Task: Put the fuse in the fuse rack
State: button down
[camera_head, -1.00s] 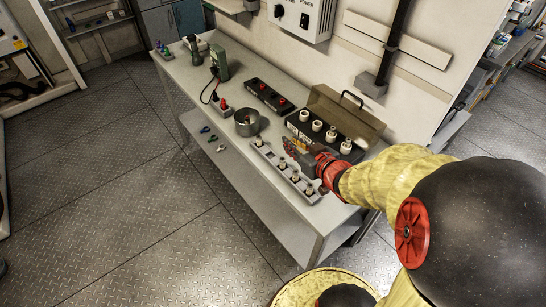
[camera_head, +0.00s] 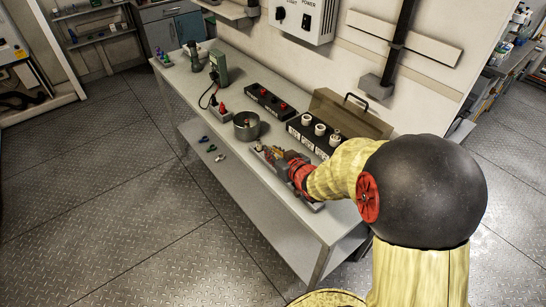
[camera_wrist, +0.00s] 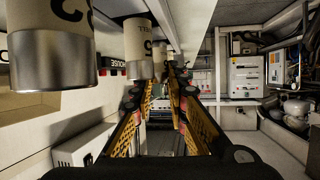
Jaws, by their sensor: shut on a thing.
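My gripper (camera_head: 270,153) is over the pale rail (camera_head: 318,206) along the bench's front edge, and my wrist covers most of that rail. Its two yellow fingers also show in the wrist view (camera_wrist: 165,100). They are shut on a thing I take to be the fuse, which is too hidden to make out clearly. In the wrist view, large cream cylinders with metal ends (camera_wrist: 52,55) fill the upper left, close beside the fingers. I cannot tell which holder is the fuse rack.
A round metal pot (camera_head: 246,126) stands left of my gripper. Beyond it are a black box with red knobs (camera_head: 270,101) and a green device (camera_head: 218,68). Small tools (camera_head: 211,147) lie on the lower shelf. The floor left of the bench is clear.

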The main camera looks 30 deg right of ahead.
jog(key=shift+f, duration=0.25)
jog(key=shift+f, duration=0.15)
jog(key=c, duration=1.7)
grip_release()
jog(key=shift+c, duration=0.2)
